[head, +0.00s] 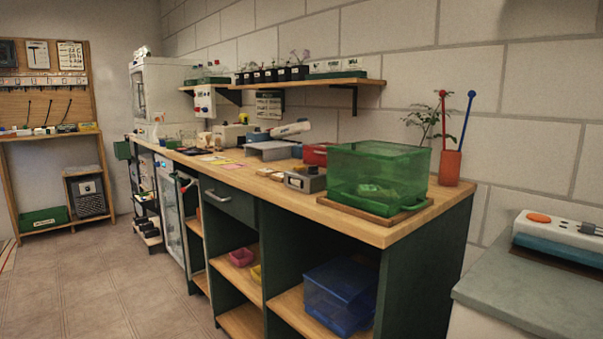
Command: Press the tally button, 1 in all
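No part clearly marked as the tally button can be made out. A round orange button-like disc (540,218) sits on top of a white and blue device (570,238) at the right edge. A small white box (204,100) with tiny coloured spots hangs on the wall under the shelf. A small grey metal box (305,180) stands on the wooden bench, left of the green bin. I cannot tell which of these, if any, carries the tally button. Neither of my grippers is in view.
The long wooden bench (400,232) carries a green translucent bin (375,165), an orange cup (450,168) and several tools. A grey counter (500,290) stands at the right. A wall shelf (345,82) holds seedling pots. The tiled floor (110,285) at the left is clear.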

